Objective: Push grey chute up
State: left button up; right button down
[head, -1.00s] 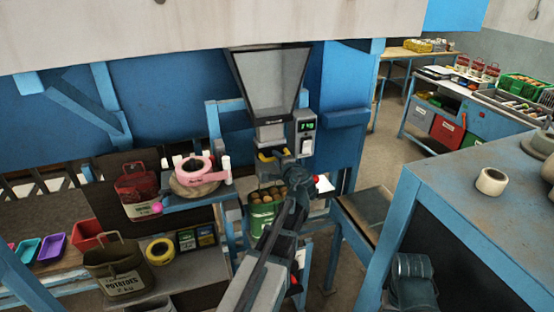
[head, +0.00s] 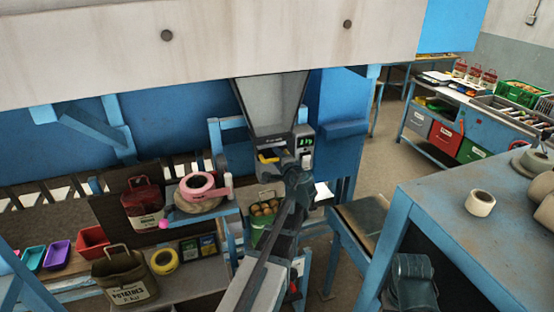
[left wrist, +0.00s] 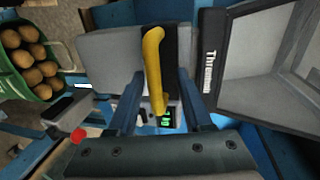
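The grey chute (head: 268,110) hangs under the pale overhead beam and narrows downward. In the left wrist view its dark-edged, lettered wide part (left wrist: 262,65) lies at the right. A yellow handle (head: 270,156) sits at its lower end. In the left wrist view the yellow handle (left wrist: 153,65) runs between the fingers of my left gripper (left wrist: 158,90), which are apart, with gaps visible on both sides of it. In the head view my left gripper (head: 292,172) is just below and right of the handle.
A green container of potatoes (head: 264,222) stands below the chute; it also shows in the left wrist view (left wrist: 22,60). A control box with a green display (head: 304,145) is beside the handle. A blue workbench (head: 440,205) fills the right.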

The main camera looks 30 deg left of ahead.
pick_arm(q)
jog(key=shift+f, duration=0.1)
jog(key=p+v, duration=0.2)
jog(key=v, duration=1.1)
jog(key=shift+s+d+p, duration=0.2)
jog(key=shift+d+p, duration=0.15)
jog(key=shift+p, duration=0.05)
